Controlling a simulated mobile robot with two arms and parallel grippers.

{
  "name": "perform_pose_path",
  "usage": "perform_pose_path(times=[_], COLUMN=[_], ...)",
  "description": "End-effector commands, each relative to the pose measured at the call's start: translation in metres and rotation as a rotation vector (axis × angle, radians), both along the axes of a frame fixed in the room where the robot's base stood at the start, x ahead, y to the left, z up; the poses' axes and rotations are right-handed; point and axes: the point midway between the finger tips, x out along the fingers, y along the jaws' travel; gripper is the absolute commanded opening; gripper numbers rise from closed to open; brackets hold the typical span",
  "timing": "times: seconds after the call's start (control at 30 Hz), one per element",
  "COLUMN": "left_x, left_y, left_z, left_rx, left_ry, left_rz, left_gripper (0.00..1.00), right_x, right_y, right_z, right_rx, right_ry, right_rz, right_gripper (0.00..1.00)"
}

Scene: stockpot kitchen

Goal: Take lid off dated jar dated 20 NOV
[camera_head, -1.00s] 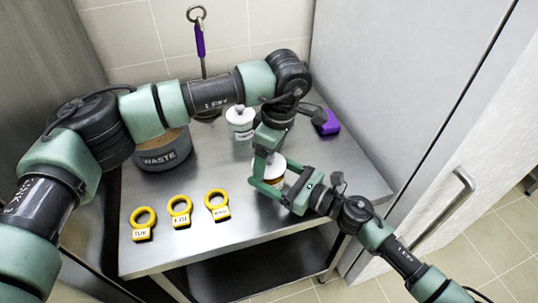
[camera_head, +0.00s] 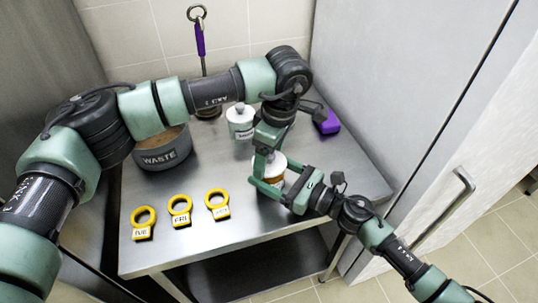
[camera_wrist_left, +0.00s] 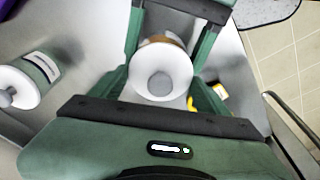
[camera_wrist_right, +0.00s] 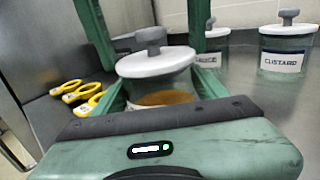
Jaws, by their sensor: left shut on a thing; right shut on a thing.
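A jar (camera_head: 275,177) with orange-brown contents stands near the right of the steel table; its date label is hidden from me. Its round white lid (camera_wrist_right: 155,62) with a grey knob sits over the jar mouth in the right wrist view. The lid (camera_wrist_left: 160,72) also shows from above in the left wrist view. My left gripper (camera_head: 268,150) comes down from above and is shut on the lid. My right gripper (camera_head: 270,186) comes from the right and is shut on the jar's body. I cannot tell whether a gap separates lid and jar.
Behind stand a second lidded jar (camera_head: 240,122), a grey WASTE tub (camera_head: 163,156) and a purple block (camera_head: 327,122). A jar labelled CUSTARD (camera_wrist_right: 284,60) shows in the right wrist view. Yellow ring tags (camera_head: 180,211) lie at the front left. The table's front right is bare.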

Motion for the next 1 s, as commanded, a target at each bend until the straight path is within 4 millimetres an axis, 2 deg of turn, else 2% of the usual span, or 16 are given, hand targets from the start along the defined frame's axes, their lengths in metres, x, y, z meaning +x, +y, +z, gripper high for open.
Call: perform_pose_path(times=[0.47,0.87,1.0], left_x=[0.000,0.000,0.000], left_y=[0.000,0.000,0.000], left_z=[0.017,0.020,0.031], left_rx=[-0.001,0.000,0.000], left_ry=[-0.002,-0.001,-0.002], left_rz=[0.000,0.000,0.000], left_gripper=[0.27,0.27,0.27], right_x=[0.000,0.000,0.000], right_y=[0.000,0.000,0.000], right_z=[0.001,0.001,0.001], right_rx=[0.001,0.001,0.001], right_ry=[0.000,0.000,0.000], right_rz=[0.001,0.001,0.001], right_gripper=[0.00,0.00,0.00])
